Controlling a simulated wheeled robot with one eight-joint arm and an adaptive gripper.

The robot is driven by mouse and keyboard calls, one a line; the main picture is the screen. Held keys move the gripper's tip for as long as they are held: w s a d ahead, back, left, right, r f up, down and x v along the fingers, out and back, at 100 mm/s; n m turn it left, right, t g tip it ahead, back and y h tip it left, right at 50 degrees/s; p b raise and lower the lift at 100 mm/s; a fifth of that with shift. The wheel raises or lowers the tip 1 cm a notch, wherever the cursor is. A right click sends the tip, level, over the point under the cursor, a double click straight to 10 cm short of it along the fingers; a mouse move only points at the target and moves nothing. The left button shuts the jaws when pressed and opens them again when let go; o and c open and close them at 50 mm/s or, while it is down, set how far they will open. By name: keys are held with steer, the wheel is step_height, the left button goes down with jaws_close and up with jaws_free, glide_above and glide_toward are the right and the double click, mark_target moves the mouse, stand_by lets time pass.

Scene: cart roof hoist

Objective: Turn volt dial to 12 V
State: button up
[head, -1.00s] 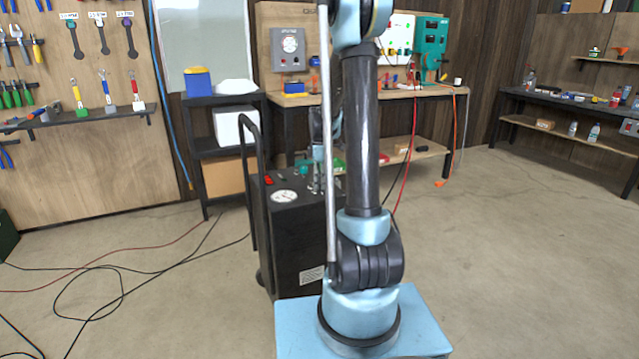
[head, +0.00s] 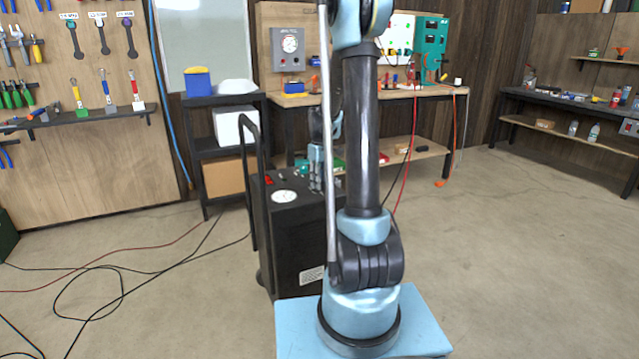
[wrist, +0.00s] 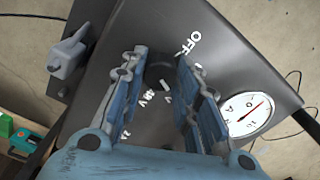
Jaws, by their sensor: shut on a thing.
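The volt dial (wrist: 161,66) is a dark round knob on the dark top panel of the charger cart (wrist: 225,60). In the wrist view, my gripper (wrist: 158,70) has one finger on each side of the dial and is shut on it. White lettering surrounds the dial. "OFF" is readable beyond the right finger, and voltage marks show between and beside the fingers, partly covered. I cannot tell where the dial points. In the head view, my gripper (head: 316,178) reaches down to the top of the cart (head: 290,245); the dial is not clear there.
A round white gauge (wrist: 247,113) sits right of the dial. A grey clamp (wrist: 68,52) is at the panel's left edge. The cart's tall handle (head: 247,180) rises on its left. Cables (head: 110,285) lie on the floor at left. Open floor (head: 520,260) is at right.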

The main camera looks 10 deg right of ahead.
steer(key=shift+w, duration=0.15)
stand_by(0.3)
steer(key=o, duration=1.1)
step_height(320, 180, up, 12)
steer(key=shift+f, duration=0.1)
